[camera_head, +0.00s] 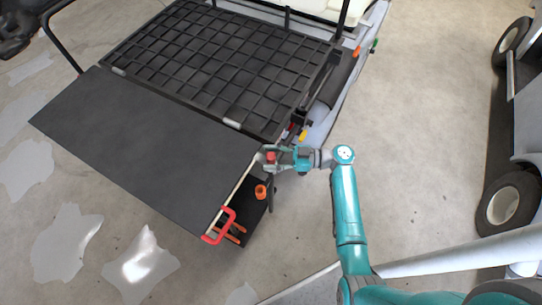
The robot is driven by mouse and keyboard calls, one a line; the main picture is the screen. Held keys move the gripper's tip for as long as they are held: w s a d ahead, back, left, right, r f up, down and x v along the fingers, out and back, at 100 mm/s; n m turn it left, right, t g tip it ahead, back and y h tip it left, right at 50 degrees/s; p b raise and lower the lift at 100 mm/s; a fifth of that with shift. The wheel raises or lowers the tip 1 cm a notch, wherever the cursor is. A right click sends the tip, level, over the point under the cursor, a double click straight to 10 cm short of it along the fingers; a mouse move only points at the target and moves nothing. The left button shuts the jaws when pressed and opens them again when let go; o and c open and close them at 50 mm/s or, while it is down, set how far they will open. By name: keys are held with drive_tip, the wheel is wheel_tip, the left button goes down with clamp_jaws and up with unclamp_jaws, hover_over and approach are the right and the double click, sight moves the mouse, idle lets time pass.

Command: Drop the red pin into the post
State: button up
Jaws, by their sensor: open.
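My gripper (272,158) is at the right corner of the black flat panel, with its fingers pointing left. The jaws are open. A small red piece (270,156), possibly the red pin, shows between or just behind the fingers; I cannot tell whether it touches them. A dark upright bar (270,194), possibly the post, shows just below the gripper in the picture. Its top is hidden close to the gripper. I cannot tell whether the red piece is in a hole.
The black panel (150,140) adjoins a black ribbed cart bed (215,62). An orange cylinder (261,191) and a red handle (218,228) are near the panel's right edge. A vehicle with wheels (505,203) stands at the right. Concrete floor (435,130) is clear between.

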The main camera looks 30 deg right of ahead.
drive_tip(key=shift+d, duration=0.1)
drive_tip(key=v, duration=1.2)
